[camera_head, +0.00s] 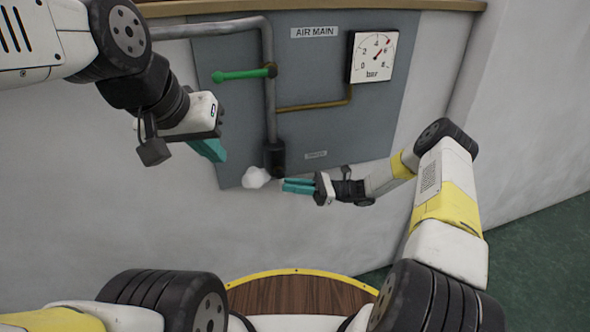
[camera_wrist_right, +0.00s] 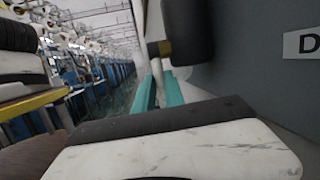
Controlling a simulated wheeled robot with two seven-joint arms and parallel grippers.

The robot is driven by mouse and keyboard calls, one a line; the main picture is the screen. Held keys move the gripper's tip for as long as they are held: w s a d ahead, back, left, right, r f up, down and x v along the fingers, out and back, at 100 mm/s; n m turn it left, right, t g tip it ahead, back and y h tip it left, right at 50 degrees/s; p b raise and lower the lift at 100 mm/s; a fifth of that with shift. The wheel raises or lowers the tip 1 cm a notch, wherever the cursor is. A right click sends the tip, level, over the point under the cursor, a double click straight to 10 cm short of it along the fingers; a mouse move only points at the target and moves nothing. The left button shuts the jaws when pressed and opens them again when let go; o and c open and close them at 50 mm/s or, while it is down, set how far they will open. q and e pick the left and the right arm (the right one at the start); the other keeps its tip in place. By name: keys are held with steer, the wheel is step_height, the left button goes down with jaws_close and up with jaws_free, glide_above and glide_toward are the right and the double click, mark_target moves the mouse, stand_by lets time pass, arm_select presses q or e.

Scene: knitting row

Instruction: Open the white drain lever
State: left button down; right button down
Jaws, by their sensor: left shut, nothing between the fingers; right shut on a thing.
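The black drain fitting (camera_head: 276,158) is at the lower end of the grey vertical pipe. It also shows as a dark cylinder (camera_wrist_right: 187,32) in the right wrist view. The white drain lever (camera_wrist_right: 158,76) shows in the right wrist view as a slim white piece between the teal fingers of my right gripper (camera_wrist_right: 159,88), which is shut on it. In the head view my right gripper (camera_head: 285,186) is just below and right of the fitting, and its fingers hide the lever. My left gripper (camera_head: 212,150) is shut and empty, left of the pipe.
A white puff (camera_head: 256,178), looking like vapour, is below the fitting. The green lever (camera_head: 240,75) points left on the grey panel (camera_head: 330,125). The gauge (camera_head: 374,56) is upper right, its needle pointing upper right. A yellow-edged wooden surface (camera_head: 300,290) is below.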

steer(key=shift+a+f+m+y, duration=0.25)
steer(key=shift+a+m+y, duration=0.1)
steer(key=shift+y, duration=0.55)
steer(key=shift+s+a, duration=0.1)
steer(key=c, duration=1.4)
jaws_free()
steer(key=v, duration=0.7)
steer(key=shift+d+f, duration=0.25)
steer(key=shift+d, duration=0.1)
